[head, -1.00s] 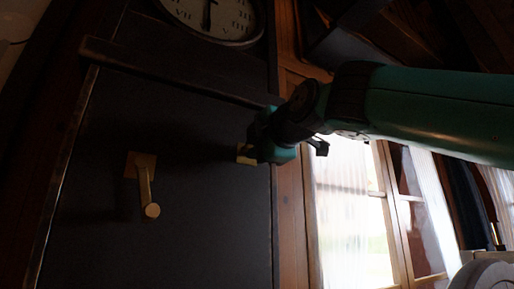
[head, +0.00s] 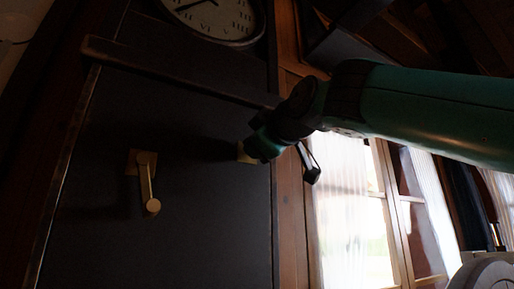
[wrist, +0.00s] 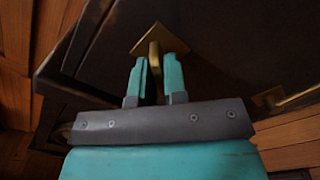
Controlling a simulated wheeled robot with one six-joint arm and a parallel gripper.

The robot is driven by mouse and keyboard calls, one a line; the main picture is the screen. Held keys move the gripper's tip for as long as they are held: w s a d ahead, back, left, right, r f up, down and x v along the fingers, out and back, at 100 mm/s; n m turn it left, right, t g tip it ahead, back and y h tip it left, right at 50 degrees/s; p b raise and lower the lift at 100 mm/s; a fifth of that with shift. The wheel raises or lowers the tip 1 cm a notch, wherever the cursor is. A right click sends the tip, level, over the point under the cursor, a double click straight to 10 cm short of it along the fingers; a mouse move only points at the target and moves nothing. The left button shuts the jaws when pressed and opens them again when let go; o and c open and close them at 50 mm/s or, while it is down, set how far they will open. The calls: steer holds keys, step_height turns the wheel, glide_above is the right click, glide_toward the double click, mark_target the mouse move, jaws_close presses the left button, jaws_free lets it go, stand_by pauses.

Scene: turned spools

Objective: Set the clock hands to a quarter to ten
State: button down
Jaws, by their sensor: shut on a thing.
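The clock (head: 236,35) is at the top of the head view, its upper part cut off by the picture edge. A dark hand (head: 192,5) points to the lower left of the visible dial; the full time cannot be read. My gripper (head: 250,150) is at the right brass crank (head: 243,154), which it mostly hides there. In the wrist view the two teal fingers are shut on this crank's brass arm (wrist: 155,62), in front of its square plate. The left brass crank (head: 147,182) hangs downward, its round knob at the bottom, untouched.
Both cranks sit on a dark cabinet panel (head: 200,235), below a dark ledge (head: 170,70) under the clock. A bright curtained window (head: 345,210) is to the right. The space in front of the panel's lower part is clear.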

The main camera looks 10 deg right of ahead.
steer(key=m, duration=0.5)
steer(key=shift+f+m+b, duration=0.1)
steer(key=shift+m+b, duration=0.2)
steer(key=shift+m, duration=2.2)
steer(key=c, duration=1.2)
jaws_free()
